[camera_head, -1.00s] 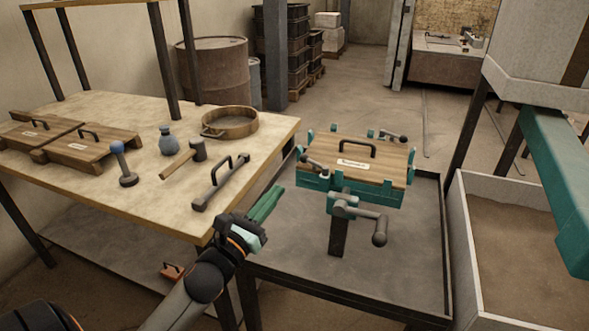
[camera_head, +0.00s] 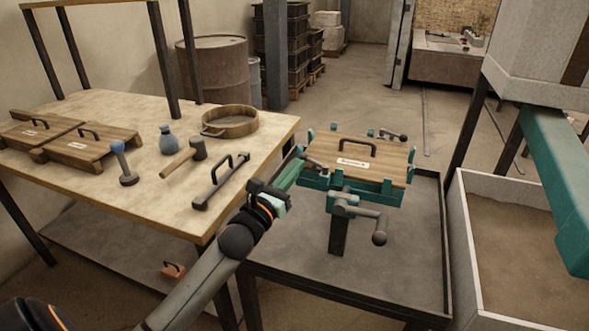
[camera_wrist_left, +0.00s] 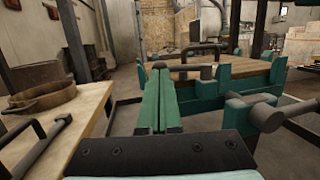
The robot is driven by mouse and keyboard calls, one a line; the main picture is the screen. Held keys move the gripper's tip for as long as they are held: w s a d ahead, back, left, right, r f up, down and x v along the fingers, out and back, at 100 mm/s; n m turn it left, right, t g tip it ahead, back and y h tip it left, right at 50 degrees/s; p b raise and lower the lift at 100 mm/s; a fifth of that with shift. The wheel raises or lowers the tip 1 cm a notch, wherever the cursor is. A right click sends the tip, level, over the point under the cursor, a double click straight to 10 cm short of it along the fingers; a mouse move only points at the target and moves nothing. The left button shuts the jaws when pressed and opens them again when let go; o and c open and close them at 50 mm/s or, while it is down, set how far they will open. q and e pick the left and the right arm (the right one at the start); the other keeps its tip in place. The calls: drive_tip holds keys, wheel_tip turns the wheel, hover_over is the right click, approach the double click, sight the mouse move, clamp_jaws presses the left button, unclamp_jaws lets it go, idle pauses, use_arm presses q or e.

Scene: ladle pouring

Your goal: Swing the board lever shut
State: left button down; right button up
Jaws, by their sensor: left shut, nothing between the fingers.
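A wooden board (camera_head: 390,171) with a dark handle and a small white label lies in the green clamping frame (camera_head: 386,198). A dark lever (camera_head: 317,165) sits at the board's front left corner, and another dark lever (camera_head: 394,137) is at the back right corner. My right gripper is out of view.
A crank (camera_head: 379,234) sticks out below the frame over the dark tray table (camera_head: 290,262). The workbench (camera_head: 100,205) on the left holds a mallet (camera_head: 184,158), a sieve ring (camera_head: 230,122) and other tools. A sand bin (camera_head: 522,252) stands at the right.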

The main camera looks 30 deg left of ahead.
use_arm(q)
drive_tip(key=shift+w, duration=0.1)
drive_tip(key=shift+w+a+m+g+h, duration=0.1)
drive_tip(key=shift+w+m+h, duration=0.15)
drive_tip(key=shift+m+h, duration=0.45)
drive_tip(key=shift+w+a+m+g+h, duration=0.15)
drive_tip(key=shift+w+m+h, duration=0.15)
drive_tip(key=shift+h, duration=0.8)
drive_tip(key=shift+w+a+m+g+h, duration=0.1)
drive_tip(key=shift+w+m+h, duration=0.1)
drive_tip(key=shift+m+h, duration=0.5)
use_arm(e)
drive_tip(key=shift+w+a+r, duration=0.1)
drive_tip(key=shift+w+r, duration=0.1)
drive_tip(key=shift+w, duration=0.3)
